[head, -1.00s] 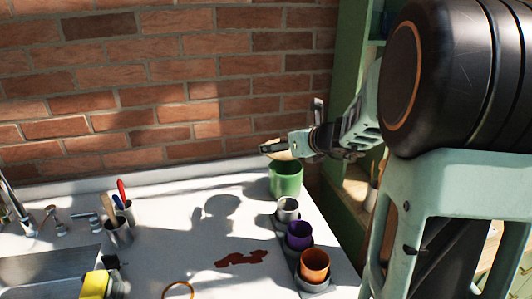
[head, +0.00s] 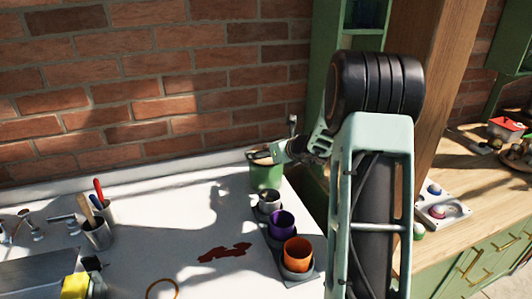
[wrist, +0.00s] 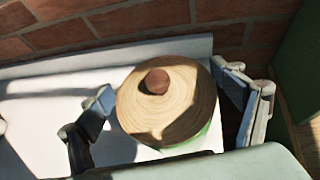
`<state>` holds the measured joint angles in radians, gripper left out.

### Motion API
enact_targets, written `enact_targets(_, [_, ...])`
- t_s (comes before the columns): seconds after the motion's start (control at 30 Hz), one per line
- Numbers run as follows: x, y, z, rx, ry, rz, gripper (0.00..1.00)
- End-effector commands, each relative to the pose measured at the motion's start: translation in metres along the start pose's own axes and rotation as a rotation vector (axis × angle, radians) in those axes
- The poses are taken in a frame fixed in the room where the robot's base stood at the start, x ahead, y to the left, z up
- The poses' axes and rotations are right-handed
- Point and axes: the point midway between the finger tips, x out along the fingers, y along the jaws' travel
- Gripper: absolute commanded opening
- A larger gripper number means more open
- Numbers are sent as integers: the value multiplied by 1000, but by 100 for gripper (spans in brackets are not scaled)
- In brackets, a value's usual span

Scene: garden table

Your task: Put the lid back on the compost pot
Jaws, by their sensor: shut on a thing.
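The compost pot (head: 266,177) is green and stands upright at the far right corner of the white counter. The lid (head: 260,157) is a round, light wooden disc. In the wrist view the lid (wrist: 185,110) shows its ringed top and brown knob (wrist: 157,81), with a sliver of the green pot (wrist: 203,143) below its edge. My gripper (head: 266,155) is shut on the lid, with one finger on each side of the disc in the wrist view (wrist: 168,100). The lid is over the pot's mouth. I cannot tell whether it touches the rim, which is mostly hidden.
Grey, purple (head: 281,223) and orange (head: 297,254) cups stand in a row in front of the pot. A tool cup (head: 98,235), a sink and a yellow item (head: 75,287) are at left. A brick wall is behind.

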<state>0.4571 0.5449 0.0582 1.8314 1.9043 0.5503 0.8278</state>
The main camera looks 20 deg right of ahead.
Motion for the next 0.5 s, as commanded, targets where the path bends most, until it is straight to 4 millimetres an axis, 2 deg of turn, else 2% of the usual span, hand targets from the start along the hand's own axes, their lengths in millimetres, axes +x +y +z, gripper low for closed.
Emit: enact_targets(0.5, [4, 0, -8, -1, -2, -1, 61])
